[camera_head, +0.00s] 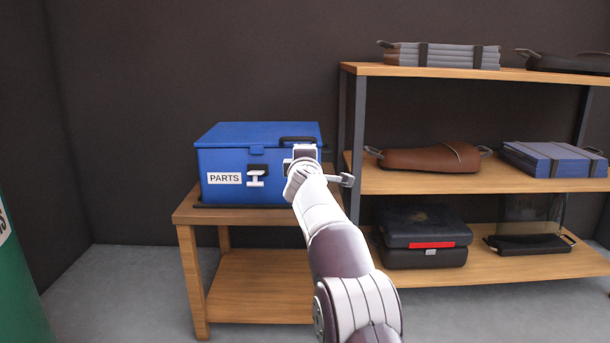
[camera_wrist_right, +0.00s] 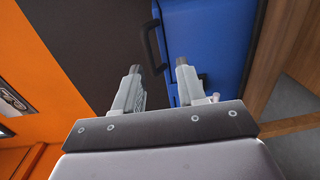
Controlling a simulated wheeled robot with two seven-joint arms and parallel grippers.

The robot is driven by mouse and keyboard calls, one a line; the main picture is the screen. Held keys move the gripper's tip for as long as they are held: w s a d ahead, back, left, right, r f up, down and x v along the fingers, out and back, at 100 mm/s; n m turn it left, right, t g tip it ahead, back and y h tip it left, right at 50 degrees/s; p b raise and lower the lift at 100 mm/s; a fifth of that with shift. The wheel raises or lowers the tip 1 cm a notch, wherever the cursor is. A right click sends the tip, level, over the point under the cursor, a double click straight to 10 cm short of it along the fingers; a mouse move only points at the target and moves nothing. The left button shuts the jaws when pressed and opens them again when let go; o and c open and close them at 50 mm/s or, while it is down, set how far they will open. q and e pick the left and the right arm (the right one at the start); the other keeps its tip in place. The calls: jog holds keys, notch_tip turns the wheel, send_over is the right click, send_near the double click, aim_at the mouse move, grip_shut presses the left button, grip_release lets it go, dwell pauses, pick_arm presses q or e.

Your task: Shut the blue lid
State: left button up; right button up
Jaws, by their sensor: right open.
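The blue lid (camera_head: 245,132) lies flat or nearly flat over the blue box (camera_head: 225,163); I cannot tell whether a thin gap is left. The box has a PARTS label and a pale latch (camera_head: 256,179) on its front. A black handle (camera_head: 297,139) is at the lid's right part. My right gripper (camera_head: 305,153) is at the box's front right, close to the handle and hiding that corner. In the wrist view, its fingers (camera_wrist_right: 160,75) are apart with nothing between them, and the handle (camera_wrist_right: 150,48) shows just beyond the tips. My left gripper is out of view.
The box stands on a wooden table (camera_head: 190,214). A shelf rack (camera_head: 500,181) to the right holds a brown bag (camera_head: 430,158), a blue case (camera_head: 553,158) and black cases (camera_head: 422,228). A green object (camera_head: 18,270) stands at the left edge. Floor is clear left of the table.

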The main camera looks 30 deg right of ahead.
jog(key=v, duration=0.3)
jog(key=shift+s+a+r, duration=0.15)
jog(key=shift+s+a, duration=0.05)
jog(key=shift+s, duration=0.15)
